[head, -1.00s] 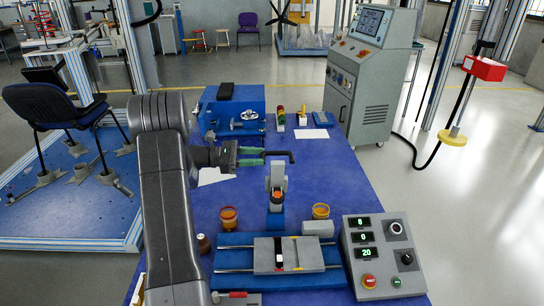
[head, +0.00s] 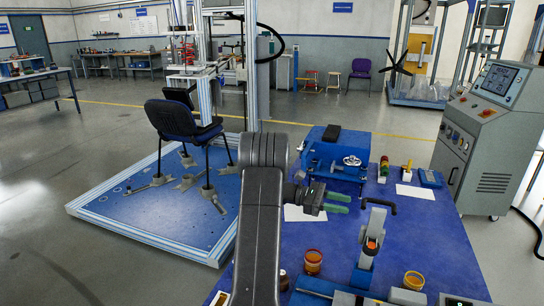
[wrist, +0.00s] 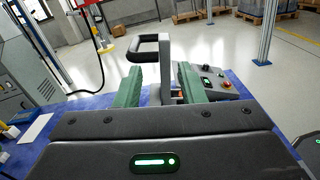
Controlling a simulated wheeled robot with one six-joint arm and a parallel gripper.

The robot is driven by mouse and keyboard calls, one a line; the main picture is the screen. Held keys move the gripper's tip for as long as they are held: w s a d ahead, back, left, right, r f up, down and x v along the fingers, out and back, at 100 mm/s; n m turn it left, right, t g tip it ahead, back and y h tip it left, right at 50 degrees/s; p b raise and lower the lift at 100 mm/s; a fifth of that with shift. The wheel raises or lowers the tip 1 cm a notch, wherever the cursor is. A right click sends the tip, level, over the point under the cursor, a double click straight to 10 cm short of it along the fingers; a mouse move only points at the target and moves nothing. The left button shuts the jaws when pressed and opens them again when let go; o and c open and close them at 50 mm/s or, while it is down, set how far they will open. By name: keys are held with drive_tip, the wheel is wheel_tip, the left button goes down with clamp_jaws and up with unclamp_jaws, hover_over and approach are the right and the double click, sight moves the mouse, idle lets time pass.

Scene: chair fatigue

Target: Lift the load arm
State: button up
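The load arm appears to be the upright grey lever (head: 375,228) with a black bent handle (head: 378,203) on top, standing on the blue table. In the wrist view the handle (wrist: 148,47) and the grey post (wrist: 165,75) show ahead, in line with the space between my fingers. My gripper (head: 346,203) has green fingers pointing at the handle from the left. It is open and looks empty. In the head view a small gap shows between the fingertips and the handle. The lever's foot is at the lower part of the head view.
The blue table (head: 430,250) also bears a blue vise-like fixture (head: 335,155), orange-lidded jars (head: 313,262) and a white paper (head: 415,191). A control box (wrist: 208,80) shows beyond my fingers. A grey console (head: 485,130) stands at right, a chair on a test platform (head: 150,215) at left.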

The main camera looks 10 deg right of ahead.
drive_tip(key=x, duration=1.2)
drive_tip(key=shift+d, duration=0.1)
